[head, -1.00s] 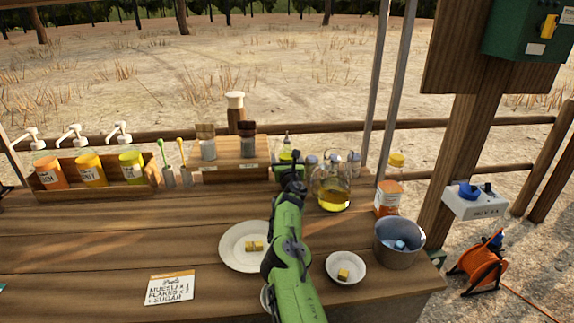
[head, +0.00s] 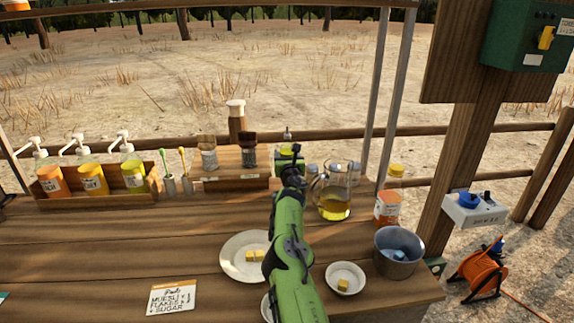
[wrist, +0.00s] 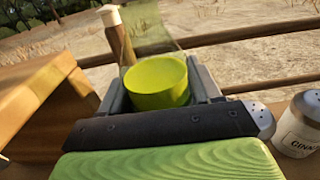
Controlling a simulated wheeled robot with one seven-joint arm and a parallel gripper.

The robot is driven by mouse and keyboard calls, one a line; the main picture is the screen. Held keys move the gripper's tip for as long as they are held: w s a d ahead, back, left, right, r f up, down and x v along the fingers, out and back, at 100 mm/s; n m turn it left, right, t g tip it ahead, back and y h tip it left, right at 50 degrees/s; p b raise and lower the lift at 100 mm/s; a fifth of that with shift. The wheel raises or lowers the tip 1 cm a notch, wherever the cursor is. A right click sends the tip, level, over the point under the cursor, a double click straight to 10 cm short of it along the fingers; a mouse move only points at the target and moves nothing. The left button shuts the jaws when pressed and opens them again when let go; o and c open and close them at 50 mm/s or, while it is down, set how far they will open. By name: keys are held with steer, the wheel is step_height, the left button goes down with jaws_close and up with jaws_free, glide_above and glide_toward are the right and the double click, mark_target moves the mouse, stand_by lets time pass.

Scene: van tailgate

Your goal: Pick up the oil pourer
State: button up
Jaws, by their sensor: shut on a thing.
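The oil pourer (head: 287,149) is a small clear bottle with yellow-green oil and a thin spout on top. In the head view it shows just above the end of my green arm, at the back of the counter. My gripper (head: 291,160) is shut on it. In the wrist view the yellow-green oil (wrist: 157,82) sits between my two grey fingers, with clear glass above it. The bottle looks about upright. Its underside is hidden behind my gripper, so any gap to the counter cannot be seen.
A glass jug of oil (head: 334,203) stands close on the right, with an orange-labelled bottle (head: 388,207) beyond it. A wooden spice step (head: 238,180) is close on the left. Shakers stand behind. A plate (head: 236,268), small bowl (head: 358,282) and metal bucket (head: 382,262) are nearer.

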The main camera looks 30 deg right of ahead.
step_height(320, 180, up, 23)
steer(key=p, duration=1.5)
steer(key=shift+f, duration=0.2)
